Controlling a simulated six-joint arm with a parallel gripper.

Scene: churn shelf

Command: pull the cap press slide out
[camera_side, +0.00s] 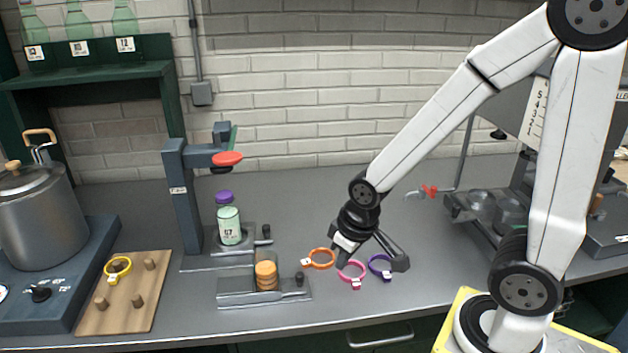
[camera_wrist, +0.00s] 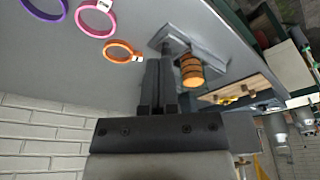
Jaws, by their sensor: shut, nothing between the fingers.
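The cap press (camera_side: 186,195) is a dark blue-grey post with a red-orange handle, left of centre in the side view. A low slide (camera_side: 243,243) with a black knob (camera_side: 266,231) lies at its foot. A pale green labelled jar (camera_side: 229,228) stands on it. In front is a second low grey block (camera_side: 235,293) with a black knob, carrying a stack of orange discs (camera_side: 266,276); this stack also shows in the wrist view (camera_wrist: 191,72). My gripper (camera_side: 343,262) is shut and empty, right of both knobs and apart from them. It points towards the disc block in the wrist view (camera_wrist: 159,65).
Orange (camera_side: 320,259), pink (camera_side: 351,274) and purple (camera_side: 380,267) rings lie close around my gripper. A pegged wooden board (camera_side: 125,290) and a steel pot (camera_side: 40,215) are at left. A metal rack (camera_side: 480,208) is at right.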

